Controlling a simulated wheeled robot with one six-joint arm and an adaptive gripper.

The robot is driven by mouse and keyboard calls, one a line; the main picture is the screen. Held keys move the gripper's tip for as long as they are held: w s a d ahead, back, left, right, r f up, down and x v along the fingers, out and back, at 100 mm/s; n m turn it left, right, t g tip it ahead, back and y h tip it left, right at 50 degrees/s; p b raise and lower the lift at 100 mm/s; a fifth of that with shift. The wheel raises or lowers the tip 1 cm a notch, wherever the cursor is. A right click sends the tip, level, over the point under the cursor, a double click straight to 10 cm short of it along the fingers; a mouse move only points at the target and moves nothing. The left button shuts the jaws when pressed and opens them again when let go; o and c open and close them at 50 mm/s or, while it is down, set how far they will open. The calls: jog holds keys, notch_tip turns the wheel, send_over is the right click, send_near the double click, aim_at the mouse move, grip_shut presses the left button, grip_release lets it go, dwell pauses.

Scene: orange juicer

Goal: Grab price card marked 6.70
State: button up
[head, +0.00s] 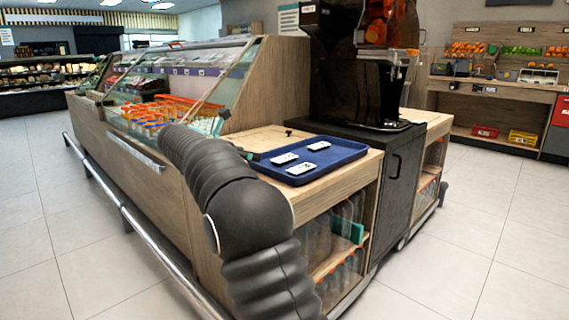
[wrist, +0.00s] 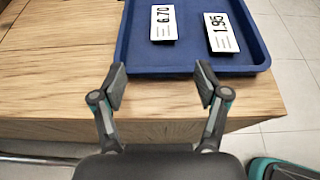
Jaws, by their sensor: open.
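The price card marked 6.70 (wrist: 163,23) lies flat on a blue tray (wrist: 185,55), near its left side in the wrist view. In the head view the tray (head: 345,155) holds three white cards, too small there to read. My gripper is mostly hidden behind my arm in the head view.
The tray rests on a wooden counter (wrist: 50,60) beside a black juicer (head: 365,90). A glass-fronted display case (head: 180,75) stands left of the tray. Bottles (head: 335,235) fill shelves below the counter. Tiled floor is open at the right.

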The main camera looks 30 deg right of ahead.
aim_at(274, 161)
jog(key=x, duration=0.5)
jog(key=shift+w+d+f, duration=0.1)
jog(key=shift+d+f, duration=0.05)
jog(key=x, duration=0.1)
jog(key=b+x, duration=0.1)
jog(key=x, duration=0.2)
jog(key=shift+s+d+f+b, duration=0.1)
jog(key=shift+s+f+b, duration=0.2)
jog(key=shift+s+b, duration=0.1)
jog(key=shift+w+d+f, duration=0.15)
jog(key=shift+w+d, duration=0.05)
jog(key=shift+d, duration=0.25)
jog(key=c, duration=1.1)
